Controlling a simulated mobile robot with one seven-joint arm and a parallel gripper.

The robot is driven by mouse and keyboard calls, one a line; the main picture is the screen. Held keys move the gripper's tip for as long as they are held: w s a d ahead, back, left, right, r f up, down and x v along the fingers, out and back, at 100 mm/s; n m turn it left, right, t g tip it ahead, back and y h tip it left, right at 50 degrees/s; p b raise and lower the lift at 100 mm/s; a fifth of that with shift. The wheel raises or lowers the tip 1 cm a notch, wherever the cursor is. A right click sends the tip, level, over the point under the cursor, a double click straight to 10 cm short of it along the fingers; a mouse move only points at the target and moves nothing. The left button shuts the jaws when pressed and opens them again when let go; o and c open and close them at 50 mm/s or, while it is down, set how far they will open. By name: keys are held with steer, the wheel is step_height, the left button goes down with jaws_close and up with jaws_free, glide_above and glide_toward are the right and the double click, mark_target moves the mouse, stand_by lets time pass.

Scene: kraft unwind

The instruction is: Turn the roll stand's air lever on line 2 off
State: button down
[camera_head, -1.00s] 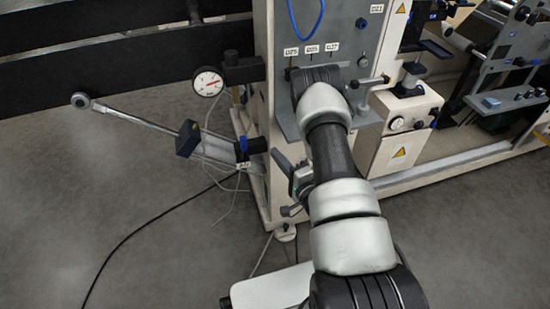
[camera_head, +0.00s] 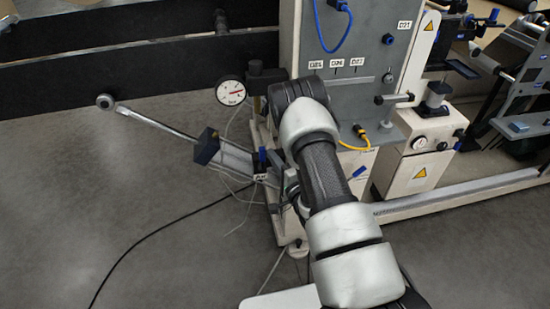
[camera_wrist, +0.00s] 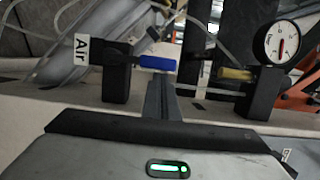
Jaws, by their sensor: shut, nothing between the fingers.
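The air lever is a blue handle (camera_wrist: 157,62) beside the white "Air" label (camera_wrist: 82,48) in the wrist view. It lies about level, running right from a dark block (camera_wrist: 116,72). In the head view the blue handle (camera_head: 262,155) shows small, just left of my arm. My gripper (camera_wrist: 160,88) is shut and empty; its narrow fingers end just below the blue handle in the wrist view. I cannot tell whether they touch it. In the head view my gripper is mostly hidden behind my arm.
A round pressure gauge (camera_wrist: 281,41) stands to the right, with a yellowish handle (camera_wrist: 235,73) between it and the lever. A long rod with a dark block (camera_head: 206,146) juts left over the floor. A black cable (camera_head: 150,238) lies on open floor.

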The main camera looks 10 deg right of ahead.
mark_target(261, 158)
steer(key=shift+a+r, duration=0.1)
steer(key=shift+a, duration=0.05)
steer(key=a+n, duration=0.1)
steer(key=n, duration=0.1)
steer(key=a+n+g, duration=0.1)
steer(key=a+n, duration=0.1)
steer(key=shift+a+r+n+h, duration=0.2)
steer(key=shift+a+n+h, duration=0.1)
steer(key=a+f+n+g+h+b, duration=0.1)
steer(key=a+f+n+h+b, duration=0.2)
steer(key=a+f+n, duration=0.3)
steer(key=shift+a+n+h, duration=0.3)
steer(key=shift+a+n, duration=0.55)
steer(key=shift+n, duration=1.05)
steer(key=shift+s+f, duration=0.1)
steer(key=shift+f, duration=0.05)
